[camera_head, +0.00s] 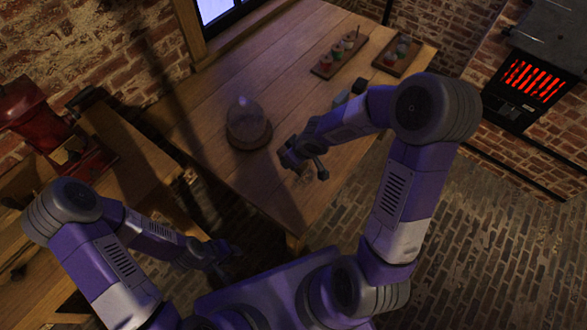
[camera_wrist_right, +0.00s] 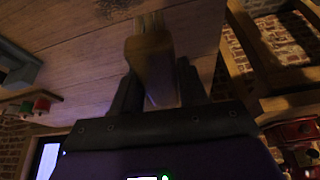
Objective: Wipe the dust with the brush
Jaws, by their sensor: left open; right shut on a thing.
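My right gripper (camera_head: 303,158) is low over the near right part of the wooden table (camera_head: 205,115). In the right wrist view it is shut on the brush (camera_wrist_right: 150,58), which has a flat tan body and pale bristles pointing away from the fingers. The bristle tips lie against or just above the table top; I cannot tell which. A small pale patch near the gripper in the head view may be the dust, but it is too dark to be sure. My left gripper (camera_head: 224,254) is open and empty, low beside the table's near edge.
A glass dome on a round wooden base (camera_head: 248,138) stands left of the right gripper. Two wooden trays with small jars (camera_head: 339,54) (camera_head: 404,55) are at the back right. A red machine (camera_head: 50,125) is at the left, and a glowing heater (camera_head: 533,80) at the right.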

